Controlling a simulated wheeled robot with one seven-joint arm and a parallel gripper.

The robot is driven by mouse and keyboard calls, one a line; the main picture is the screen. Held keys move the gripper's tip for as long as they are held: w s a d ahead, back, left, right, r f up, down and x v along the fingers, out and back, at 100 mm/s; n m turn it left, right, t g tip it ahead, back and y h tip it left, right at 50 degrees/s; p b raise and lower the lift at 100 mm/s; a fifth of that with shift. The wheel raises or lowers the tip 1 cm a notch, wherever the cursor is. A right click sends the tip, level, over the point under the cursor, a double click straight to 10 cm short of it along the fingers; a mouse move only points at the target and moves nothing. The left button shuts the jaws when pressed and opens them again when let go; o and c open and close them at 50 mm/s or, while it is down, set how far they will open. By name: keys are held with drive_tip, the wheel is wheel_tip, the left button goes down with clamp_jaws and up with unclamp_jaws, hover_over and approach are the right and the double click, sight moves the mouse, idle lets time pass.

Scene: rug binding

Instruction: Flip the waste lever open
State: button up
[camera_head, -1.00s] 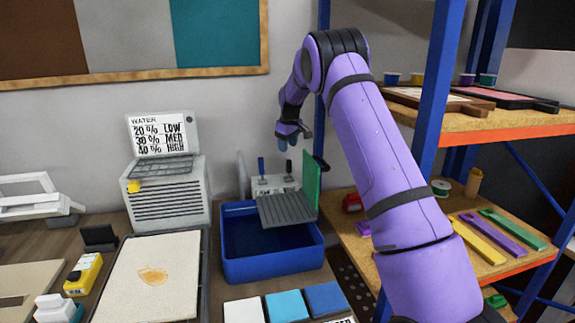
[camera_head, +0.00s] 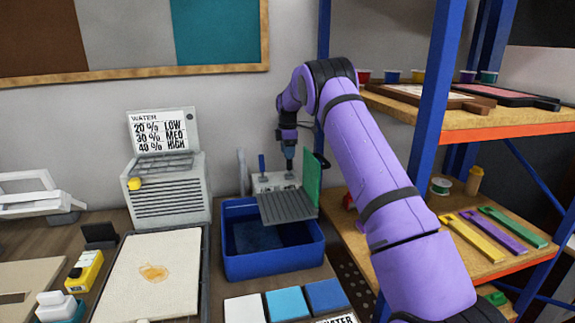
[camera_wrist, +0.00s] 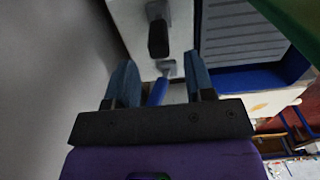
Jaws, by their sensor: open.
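A white valve block (camera_head: 275,181) stands behind the blue basin, against the wall. One upright lever with a dark blue handle (camera_head: 262,164) shows on its left side. My gripper (camera_head: 289,166) points down over the block's right side and hides the second lever there. In the wrist view my gripper (camera_wrist: 162,66) is open, and a blue-handled lever (camera_wrist: 158,92) stands between its two fingers. The other lever, with a dark handle (camera_wrist: 158,40), lies beyond the fingertips. I cannot read which lever is the waste one. Whether the fingers touch the blue handle cannot be told.
The blue basin (camera_head: 273,269) with a grey ribbed tray (camera_head: 287,207) is in front of the block. A green panel (camera_head: 312,182) stands close on the right. A moisture meter box (camera_head: 168,190) is on the left. A blue-posted shelf (camera_head: 433,120) is at right.

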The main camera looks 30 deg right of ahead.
sight(288, 170)
drive_tip(key=shift+f, duration=2.75)
clamp_jaws()
